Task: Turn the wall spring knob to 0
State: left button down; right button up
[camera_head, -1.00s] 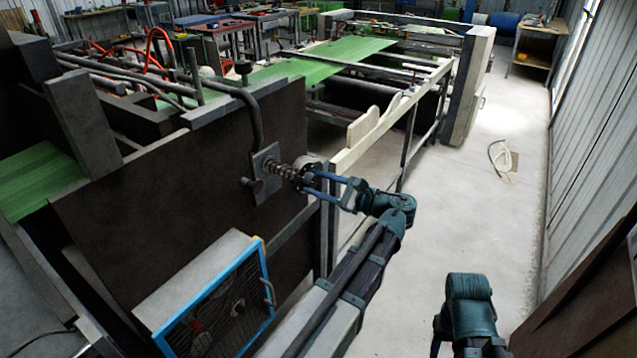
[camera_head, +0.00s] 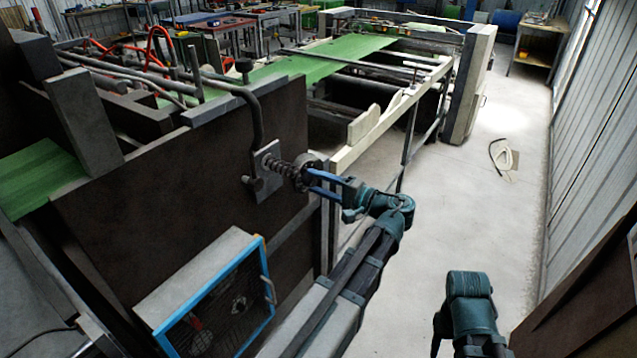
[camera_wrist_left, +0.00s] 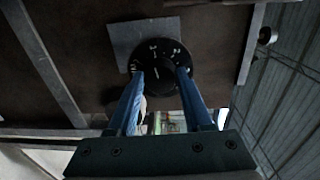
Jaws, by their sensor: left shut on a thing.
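The wall spring knob (camera_head: 308,168) is a dark round dial at the end of a coiled spring (camera_head: 282,168), which stands out from a grey plate on the dark machine panel. In the left wrist view the knob (camera_wrist_left: 160,60) shows as a black disc with white marks around its face; I cannot read them surely. My left gripper (camera_head: 313,177) is shut on the knob from the right. Its two blue fingers (camera_wrist_left: 160,80) sit on either side of the disc in the left wrist view. My right arm shows at the lower right, its gripper out of view.
A blue-framed box (camera_head: 213,295) with a mesh front stands below the knob, left of my left arm. A pale rail (camera_head: 380,128) runs behind the gripper.

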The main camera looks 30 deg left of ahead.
pick_arm(q)
jog(key=n, duration=0.6)
jog(key=shift+f, duration=0.15)
dwell(0.5)
jog(key=shift+c, duration=1.6)
grip_release()
jog(key=shift+t, duration=0.3)
jog(key=shift+d, duration=0.1)
jog(key=s+d, duration=0.1)
jog(key=d, duration=1.2)
jog(key=shift+s+d+r, duration=0.3)
jog(key=shift+s, duration=0.05)
